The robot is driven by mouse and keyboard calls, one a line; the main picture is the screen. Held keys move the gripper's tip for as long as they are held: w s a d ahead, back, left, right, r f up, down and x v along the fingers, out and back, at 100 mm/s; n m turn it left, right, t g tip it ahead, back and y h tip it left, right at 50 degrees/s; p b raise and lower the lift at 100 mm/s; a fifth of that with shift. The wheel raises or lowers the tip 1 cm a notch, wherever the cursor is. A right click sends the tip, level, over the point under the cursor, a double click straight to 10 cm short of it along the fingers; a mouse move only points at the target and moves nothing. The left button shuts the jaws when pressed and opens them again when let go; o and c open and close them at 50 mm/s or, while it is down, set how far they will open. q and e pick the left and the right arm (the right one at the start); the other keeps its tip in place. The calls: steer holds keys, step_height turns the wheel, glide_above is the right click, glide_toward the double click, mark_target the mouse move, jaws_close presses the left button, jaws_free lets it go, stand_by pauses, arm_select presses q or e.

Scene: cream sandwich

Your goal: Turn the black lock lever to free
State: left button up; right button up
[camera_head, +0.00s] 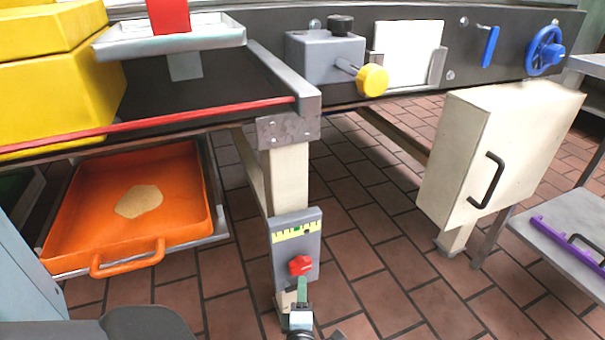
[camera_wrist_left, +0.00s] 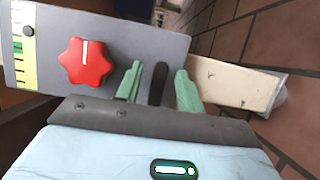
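The black lock lever (camera_wrist_left: 159,82) shows in the left wrist view as a dark upright shape on the grey panel (camera_wrist_left: 120,35), to the right of the red star knob (camera_wrist_left: 85,63). My left gripper (camera_wrist_left: 158,84) has its two green fingers apart, one on each side of the lever, with a gap visible on both sides. In the head view my left gripper (camera_head: 301,288) is in front of the panel's lower part, below the red knob, and hides the lever. I cannot tell which way the lever is set. My right gripper is not in view.
The panel is on a pale table leg (camera_head: 287,180) and carries a yellow scale with a green mark (camera_head: 297,232). An orange tray (camera_head: 100,230) is at left under the table. A cream cabinet (camera_head: 500,150) stands at right. Brick floor lies open between.

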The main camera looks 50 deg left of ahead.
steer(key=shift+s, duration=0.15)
